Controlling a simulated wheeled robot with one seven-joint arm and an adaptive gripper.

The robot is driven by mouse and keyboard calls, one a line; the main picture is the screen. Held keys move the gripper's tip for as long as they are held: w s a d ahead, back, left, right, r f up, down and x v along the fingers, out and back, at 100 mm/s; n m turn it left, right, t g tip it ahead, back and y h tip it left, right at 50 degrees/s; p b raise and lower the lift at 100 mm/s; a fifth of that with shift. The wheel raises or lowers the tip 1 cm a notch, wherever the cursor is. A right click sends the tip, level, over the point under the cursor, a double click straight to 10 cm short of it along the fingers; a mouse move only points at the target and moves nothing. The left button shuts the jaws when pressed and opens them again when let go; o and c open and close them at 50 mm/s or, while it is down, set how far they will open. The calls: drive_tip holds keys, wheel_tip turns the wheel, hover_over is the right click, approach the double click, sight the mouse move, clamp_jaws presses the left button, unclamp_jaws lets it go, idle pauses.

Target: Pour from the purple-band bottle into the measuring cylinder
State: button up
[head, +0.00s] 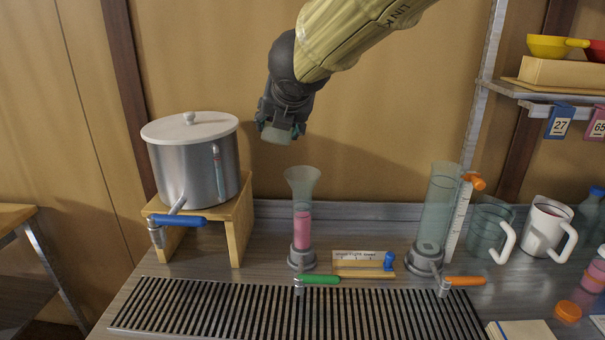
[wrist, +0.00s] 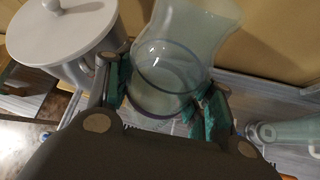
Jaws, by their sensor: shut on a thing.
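My gripper (head: 281,132) is high above the counter, over the left part of the bench. It is shut on a clear greenish vessel (wrist: 172,70) with a flared end and a thin bluish-purple ring. I cannot tell for certain whether this is the purple-band bottle; little of it shows in the head view. Below and slightly right of the gripper stands a narrow flared tube (head: 302,215), partly filled with pink liquid. A wider clear cylinder (head: 437,215) stands further right, beside a white scale strip, and looks empty. I cannot tell which is the measuring cylinder.
A lidded metal pot (head: 190,165) on a wooden stand (head: 238,225) is at left. A drain grate (head: 290,312) runs along the front. Clear and white mugs (head: 545,228) and bottles crowd the right. A shelf (head: 530,92) is above them.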

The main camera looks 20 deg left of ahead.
drive_tip(key=shift+f+t+b, duration=0.2)
drive_tip(key=shift+t+b, duration=0.1)
drive_tip(key=shift+b, duration=0.65)
drive_tip(key=r+n+t+b, duration=0.1)
drive_tip(key=t+b, duration=0.1)
drive_tip(key=b, duration=0.6)
drive_tip(key=shift+r, duration=0.1)
drive_tip(key=t+b, duration=0.1)
drive_tip(key=b, duration=0.2)
drive_tip(key=shift+r+n+b, duration=0.3)
drive_tip(key=shift+r+n, duration=0.05)
drive_tip(key=shift+n, duration=0.05)
drive_tip(key=shift+r, duration=0.3)
